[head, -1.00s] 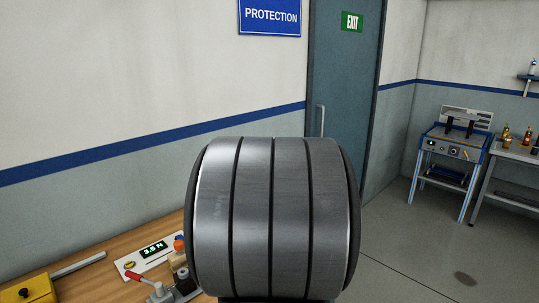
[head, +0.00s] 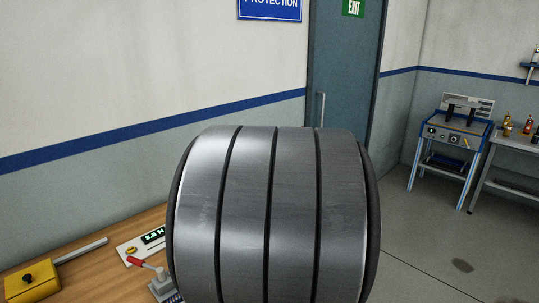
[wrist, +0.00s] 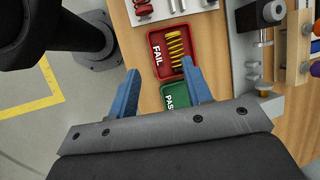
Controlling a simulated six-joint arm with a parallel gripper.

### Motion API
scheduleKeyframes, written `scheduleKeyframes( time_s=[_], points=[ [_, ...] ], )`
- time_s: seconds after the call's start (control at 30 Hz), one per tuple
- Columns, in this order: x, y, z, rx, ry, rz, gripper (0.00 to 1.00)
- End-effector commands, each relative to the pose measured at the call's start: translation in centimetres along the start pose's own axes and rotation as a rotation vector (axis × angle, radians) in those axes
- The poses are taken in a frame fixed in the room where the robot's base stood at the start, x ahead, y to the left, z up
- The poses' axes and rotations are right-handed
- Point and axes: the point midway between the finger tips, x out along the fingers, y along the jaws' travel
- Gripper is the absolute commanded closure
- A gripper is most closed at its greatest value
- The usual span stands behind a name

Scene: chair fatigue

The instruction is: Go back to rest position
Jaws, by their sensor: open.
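My gripper (wrist: 160,68) shows in the wrist view with its two blue fingers apart and nothing between them. It is above the wooden workbench (wrist: 223,47), over the red FAIL tray (wrist: 162,52) and the green PASS tray (wrist: 171,88). A yellow coil spring (wrist: 175,46) lies in the FAIL tray. The PASS tray is partly hidden by my gripper. In the head view, my own metallic arm link fills the middle and hides much of the bench; my gripper is not seen there.
A blue-framed machine (head: 455,137) stands at the far right. The floor before it is clear.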

Motion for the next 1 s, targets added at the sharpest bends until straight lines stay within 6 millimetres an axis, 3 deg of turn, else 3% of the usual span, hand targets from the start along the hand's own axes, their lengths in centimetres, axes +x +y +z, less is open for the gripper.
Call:
scheduleKeyframes(
  time_s=[0.47, 1.0],
  points=[
    [-6.5, 4.7, -1.1, 0.004, 0.004, -0.003, 0.55],
    [-6.7, 0.1, -7.2, -0.098, -0.026, 0.046, 0.55]
  ],
)
